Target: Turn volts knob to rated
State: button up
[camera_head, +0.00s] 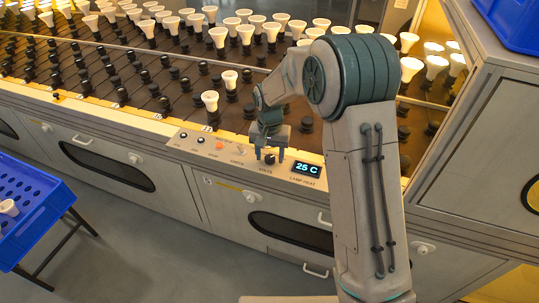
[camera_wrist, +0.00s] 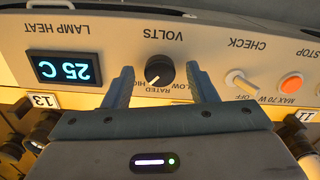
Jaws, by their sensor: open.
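The volts knob (camera_wrist: 160,70) is a round black dial with a white pointer mark, on the pale control panel. It appears upside down in the wrist view, with LOW, RATED and HIGH lettering beside it. The pointer slants to the lower left, roughly towards the RATED and HIGH lettering; its exact setting is hard to tell. My gripper (camera_wrist: 162,86) is open, one finger on each side of the knob, with visible gaps to it. In the head view my gripper (camera_head: 268,153) is at the panel, over the knob (camera_head: 270,159).
The lamp heat display (camera_wrist: 65,68) reads 25 C beside the knob. The check switch (camera_wrist: 241,82) and orange button (camera_wrist: 291,84) are on the other side. Behind the panel, racks hold several white bulbs (camera_head: 209,99). A blue crate (camera_head: 35,205) stands at left.

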jog(key=shift+f, duration=0.15)
jog(key=c, duration=1)
jog(key=n, duration=0.3)
jog(key=shift+n+p, duration=0.3)
jog(key=shift+n, duration=0.1)
jog(key=shift+n+p, duration=0.35)
jog(key=shift+n, duration=1.65)
jog(key=shift+w, duration=0.1)
jog(key=o, duration=1)
